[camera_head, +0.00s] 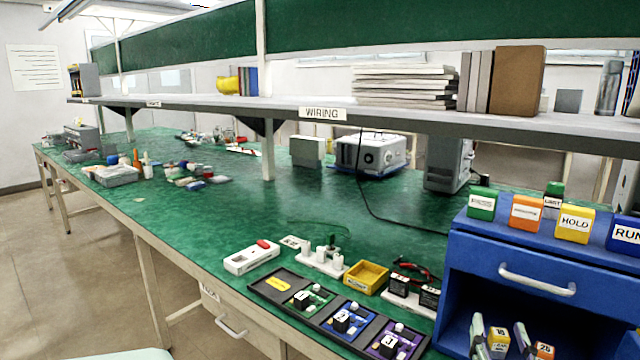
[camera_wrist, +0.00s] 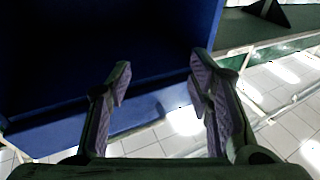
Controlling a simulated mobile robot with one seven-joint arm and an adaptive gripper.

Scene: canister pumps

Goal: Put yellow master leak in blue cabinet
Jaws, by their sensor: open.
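The blue cabinet (camera_head: 500,240) stands at the right end of the green bench, with a silver-handled drawer and an open space below it. In that lower area, a small grey-green object with a yellow block marked 18 (camera_head: 498,340) sits left of a similar one with an orange block marked 26 (camera_head: 544,350). I cannot tell for sure which thing is the yellow master leak. In the wrist view, my gripper (camera_wrist: 160,85) is open, with nothing between its fingers, before the dark blue open interior of the cabinet (camera_wrist: 60,60). My gripper does not show in the head view.
Labelled blocks, including a yellow HOLD block (camera_head: 574,224), stand on the cabinet top. A black tray (camera_head: 270,292) with numbered compartments, a small yellow bin (camera_head: 366,278) and a white device (camera_head: 251,258) crowd the bench's front edge. The middle of the bench is largely clear.

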